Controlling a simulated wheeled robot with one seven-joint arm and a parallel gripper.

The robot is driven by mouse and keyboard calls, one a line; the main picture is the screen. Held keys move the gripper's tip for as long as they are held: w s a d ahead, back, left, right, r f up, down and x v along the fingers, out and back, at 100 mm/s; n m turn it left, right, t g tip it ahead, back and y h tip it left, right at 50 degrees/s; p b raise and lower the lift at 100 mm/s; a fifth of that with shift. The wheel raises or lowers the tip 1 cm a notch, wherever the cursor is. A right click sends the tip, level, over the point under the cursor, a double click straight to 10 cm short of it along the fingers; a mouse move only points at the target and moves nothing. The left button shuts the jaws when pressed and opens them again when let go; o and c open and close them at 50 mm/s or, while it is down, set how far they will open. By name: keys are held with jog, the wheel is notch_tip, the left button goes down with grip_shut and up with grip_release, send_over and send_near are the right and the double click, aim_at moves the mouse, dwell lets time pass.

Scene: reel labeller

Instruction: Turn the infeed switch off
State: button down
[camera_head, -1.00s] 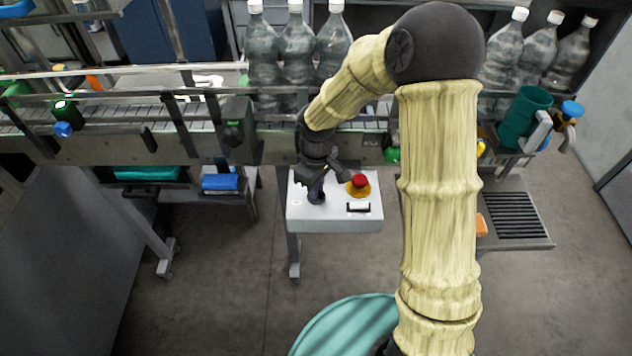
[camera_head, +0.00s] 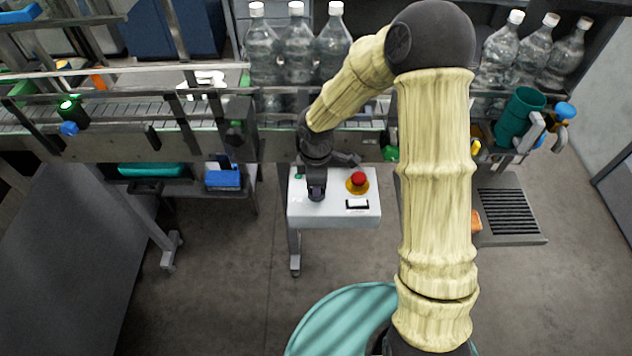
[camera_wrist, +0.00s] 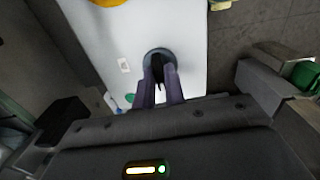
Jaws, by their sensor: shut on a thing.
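The white control box (camera_head: 335,214) stands in front of the conveyor. The infeed switch, a dark knob with a round collar (camera_wrist: 158,58), is on its top face at the left. My gripper (camera_head: 316,190) points down over it and hides most of it in the head view. In the wrist view my gripper (camera_wrist: 161,82) has its two fingers close on either side of the knob's black handle, shut on it. The handle lies roughly in line with the fingers. Its markings cannot be read.
A red mushroom button (camera_head: 358,179) on a yellow base sits close right of my gripper. A black-and-white panel part (camera_head: 357,204) is below it. The conveyor (camera_head: 105,148) with large bottles (camera_head: 298,50) runs behind the box.

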jog(key=shift+w, duration=0.1)
jog(key=c, duration=1.5)
grip_release()
jog(key=shift+o, duration=0.2)
notch_tip(320, 180, up, 18)
jog(key=b, duration=0.2)
jog(key=shift+f, duration=0.25)
jog(key=shift+f, duration=0.1)
jog(key=s+d+f+m+t, duration=0.1)
jog(key=s+d+f+m, duration=0.2)
jog(key=s+d+m, duration=0.3)
jog(key=s+d+f+m+t, duration=0.1)
jog(key=s+d+f+m, duration=0.2)
jog(key=s+d+m, duration=0.3)
jog(key=d+m, duration=0.1)
jog(key=m, duration=0.4)
jog(key=shift+s+d+f+m+t, duration=0.3)
jog(key=shift+s+f+m, duration=0.05)
jog(key=shift+s+m, duration=0.05)
